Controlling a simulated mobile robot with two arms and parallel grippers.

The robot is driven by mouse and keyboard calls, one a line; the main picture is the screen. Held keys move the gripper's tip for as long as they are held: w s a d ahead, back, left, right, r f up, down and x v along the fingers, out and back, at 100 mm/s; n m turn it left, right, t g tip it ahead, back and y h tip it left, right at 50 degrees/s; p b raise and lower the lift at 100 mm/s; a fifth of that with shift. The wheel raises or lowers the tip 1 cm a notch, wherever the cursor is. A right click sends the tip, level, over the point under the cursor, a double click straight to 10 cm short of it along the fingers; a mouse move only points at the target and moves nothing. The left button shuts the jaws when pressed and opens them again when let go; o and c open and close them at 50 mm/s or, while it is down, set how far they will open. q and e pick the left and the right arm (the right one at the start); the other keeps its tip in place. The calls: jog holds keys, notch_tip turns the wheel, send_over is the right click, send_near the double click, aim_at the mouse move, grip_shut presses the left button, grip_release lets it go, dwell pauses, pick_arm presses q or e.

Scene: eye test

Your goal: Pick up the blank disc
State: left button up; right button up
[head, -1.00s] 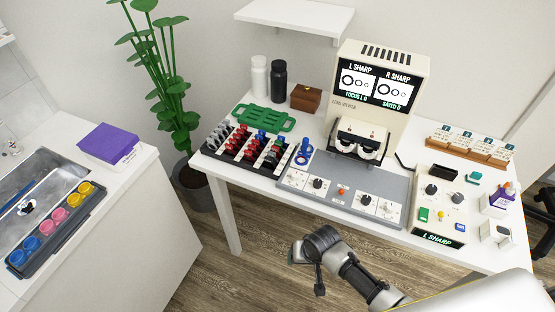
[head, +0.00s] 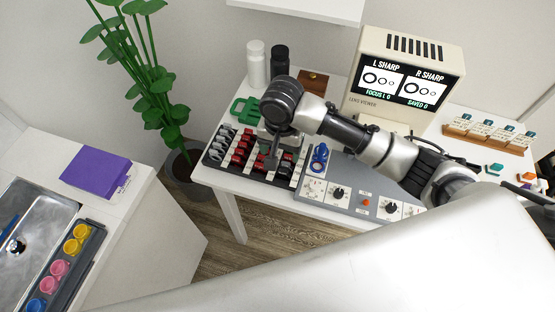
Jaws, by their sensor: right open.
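The black rack (head: 222,163) holds rows of small red, grey and dark handled pieces and stands on the left part of the white table. I cannot tell which piece, if any, is the blank disc. My right gripper (head: 274,158) is above the rack's right part, pointing down, open. Its fingers are dark and small in view, and it hides some of the pieces. Whether it touches any piece cannot be told. My left gripper is not in view.
A blue ringed piece (head: 319,155) stands right of the rack, by the grey control panel (head: 350,196). The lens viewer (head: 411,72) stands behind my right arm. A green tray (head: 243,110), white bottle (head: 256,64) and black bottle (head: 280,60) are behind the rack.

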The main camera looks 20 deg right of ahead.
aim_at(283, 170)
jog(key=shift+s+d+f, duration=0.1)
jog(key=shift+s+f, duration=0.25)
jog(key=shift+f, duration=0.25)
jog(key=shift+s+f, duration=0.35)
jog(key=shift+f, duration=0.25)
notch_tip(283, 170, down, 2)
jog(key=shift+f, duration=0.1)
notch_tip(283, 170, down, 5)
jog(key=shift+d+r+p, duration=0.1)
jog(key=shift+p, duration=0.4)
jog(key=c, duration=0.4)
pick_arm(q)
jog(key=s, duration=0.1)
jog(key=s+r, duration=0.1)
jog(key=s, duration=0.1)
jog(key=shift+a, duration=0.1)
pick_arm(e)
jog(key=c, duration=0.6)
